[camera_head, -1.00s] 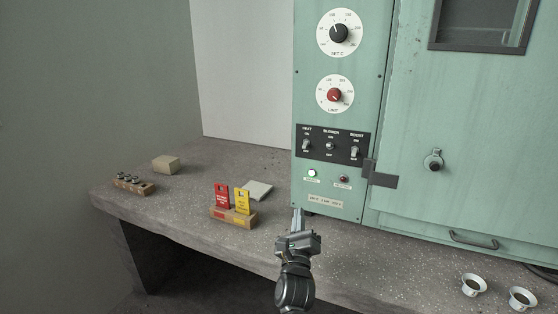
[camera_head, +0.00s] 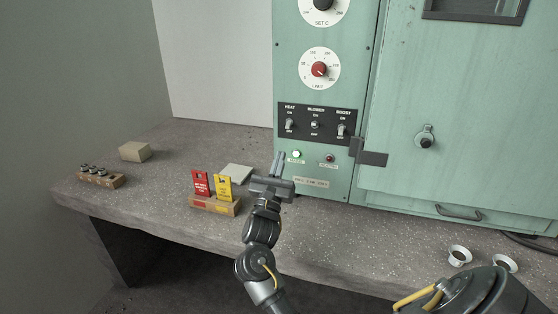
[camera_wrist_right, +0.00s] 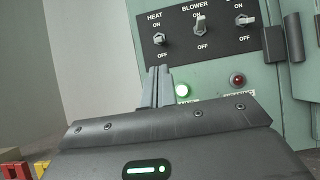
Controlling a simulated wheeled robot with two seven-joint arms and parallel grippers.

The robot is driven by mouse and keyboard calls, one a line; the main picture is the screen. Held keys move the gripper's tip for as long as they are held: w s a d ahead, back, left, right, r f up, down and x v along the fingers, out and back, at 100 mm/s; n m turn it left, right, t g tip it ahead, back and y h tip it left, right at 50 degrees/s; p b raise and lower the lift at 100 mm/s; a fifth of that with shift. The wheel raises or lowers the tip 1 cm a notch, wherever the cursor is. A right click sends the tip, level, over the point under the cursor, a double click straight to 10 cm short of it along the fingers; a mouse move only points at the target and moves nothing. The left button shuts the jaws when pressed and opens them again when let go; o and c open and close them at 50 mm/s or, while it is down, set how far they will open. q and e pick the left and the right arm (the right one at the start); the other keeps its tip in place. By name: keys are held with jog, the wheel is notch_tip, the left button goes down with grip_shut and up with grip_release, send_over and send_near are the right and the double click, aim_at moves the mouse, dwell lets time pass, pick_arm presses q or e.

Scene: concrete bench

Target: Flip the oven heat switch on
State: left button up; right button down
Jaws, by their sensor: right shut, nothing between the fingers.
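The heat switch (camera_head: 289,125) is the leftmost of three toggles on the black switch panel (camera_head: 302,136) on the green oven. It also shows in the right wrist view (camera_wrist_right: 159,40), where its lever appears to point down toward OFF. My right gripper (camera_head: 279,156) is shut and empty, fingers pointing up, in front of the oven's lower left part. Its fingertips are below the heat switch in the picture and look apart from it. In the right wrist view the closed fingers (camera_wrist_right: 157,72) stand under the heat toggle. My left gripper is not in view.
The blower switch (camera_head: 315,124) and boost switch (camera_head: 341,130) sit right of the heat switch. Below are a lit green lamp (camera_head: 297,154) and a red lamp (camera_head: 329,158). A holder with red and yellow tags (camera_head: 214,204) stands left of my gripper.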

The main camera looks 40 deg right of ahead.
aim_at(288, 125)
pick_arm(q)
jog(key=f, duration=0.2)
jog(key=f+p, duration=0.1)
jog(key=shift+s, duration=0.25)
pick_arm(e)
jog(key=x, duration=0.7)
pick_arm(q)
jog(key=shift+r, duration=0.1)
pick_arm(e)
jog(key=shift+d+r, duration=0.1)
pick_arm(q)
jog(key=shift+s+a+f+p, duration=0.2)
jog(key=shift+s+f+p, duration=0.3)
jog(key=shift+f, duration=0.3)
pick_arm(e)
jog(key=shift+s+r+y, duration=0.1)
jog(key=shift+y, duration=0.3)
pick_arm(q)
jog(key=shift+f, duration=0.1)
pick_arm(e)
jog(key=shift+g, duration=0.3)
